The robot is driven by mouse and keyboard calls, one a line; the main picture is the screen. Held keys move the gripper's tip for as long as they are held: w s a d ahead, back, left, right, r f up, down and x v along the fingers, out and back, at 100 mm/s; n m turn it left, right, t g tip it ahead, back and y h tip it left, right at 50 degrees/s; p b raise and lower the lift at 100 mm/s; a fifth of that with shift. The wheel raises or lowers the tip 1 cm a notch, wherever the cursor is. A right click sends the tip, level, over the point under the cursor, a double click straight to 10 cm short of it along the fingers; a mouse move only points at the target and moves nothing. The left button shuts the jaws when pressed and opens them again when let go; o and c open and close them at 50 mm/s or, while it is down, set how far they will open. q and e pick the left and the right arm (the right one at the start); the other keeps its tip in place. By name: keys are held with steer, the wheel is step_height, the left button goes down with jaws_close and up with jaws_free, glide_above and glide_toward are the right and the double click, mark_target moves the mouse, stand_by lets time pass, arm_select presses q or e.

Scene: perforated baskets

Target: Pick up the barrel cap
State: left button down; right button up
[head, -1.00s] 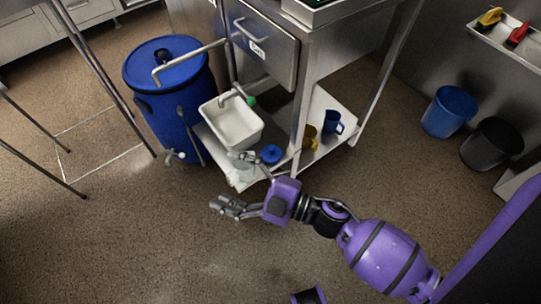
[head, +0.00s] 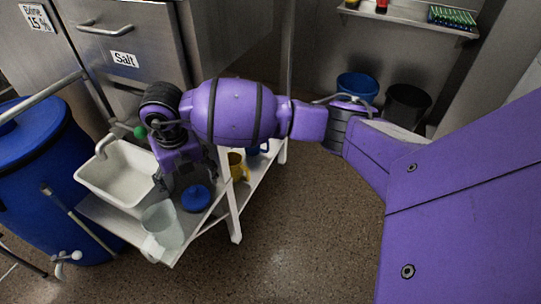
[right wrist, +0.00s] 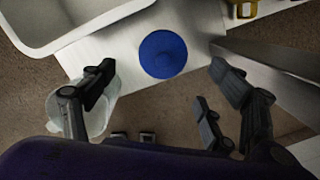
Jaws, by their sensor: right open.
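In the right wrist view the cap (right wrist: 163,54) shows as a blue disc near the top middle. My right gripper (head: 182,180) points down just above and behind the cap in the head view. In the right wrist view its fingers (right wrist: 157,86) are spread wide and empty, with the cap ahead between them and apart from them. My left gripper is not in view.
A clear container (head: 163,226) and a white sink basin (head: 120,176) stand left of the cap. A yellow mug (head: 237,166) and a blue mug (head: 257,149) are right of it. The blue barrel (head: 38,170) stands far left. A shelf post (head: 229,195) is close by.

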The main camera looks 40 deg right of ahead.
mark_target(192, 191)
steer(key=f, duration=0.1)
steer(key=f+b, duration=0.1)
steer(key=shift+w+d+f, duration=0.1)
steer(key=shift+w+f, duration=0.2)
steer(key=shift+f, duration=0.1)
step_height(192, 191, down, 5)
steer(key=shift+w+d+r+b, duration=0.1)
steer(key=shift+w+r+b, duration=0.1)
steer(key=shift+b, duration=1.05)
steer(key=shift+f, duration=0.15)
steer(key=shift+r, duration=0.2)
steer(key=c, duration=1.2)
